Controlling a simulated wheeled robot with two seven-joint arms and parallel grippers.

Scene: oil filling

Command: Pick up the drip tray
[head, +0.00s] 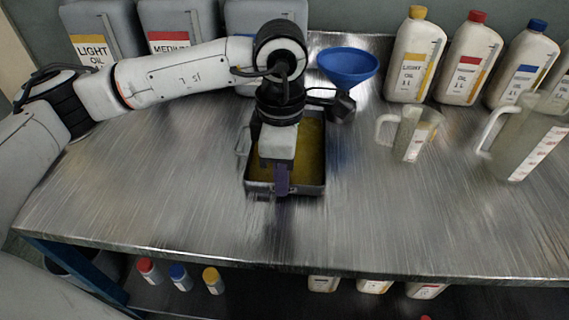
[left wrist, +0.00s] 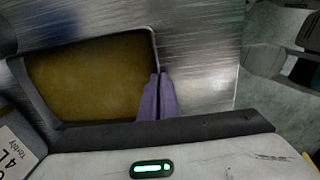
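The drip tray (head: 314,189) is a grey rectangular pan with yellow-brown oil in it, near the middle of the metal table. It also fills the left part of the left wrist view (left wrist: 40,98). My left gripper (head: 282,182) points down at the tray's near wall. In the left wrist view its purple fingers (left wrist: 160,92) are close together, with the tray's rim running in between their tips. The fingers look shut on that rim. The tray looks to be resting on the table. My left arm hides part of the tray's back. My right gripper is not in view.
A blue funnel (head: 347,66) stands behind the tray. Clear measuring jugs (head: 411,134) and several white oil bottles (head: 470,62) stand to the right. Large grey canisters (head: 100,30) stand at the back left. The table's front (head: 400,235) is clear. Small bottles (head: 180,277) show below.

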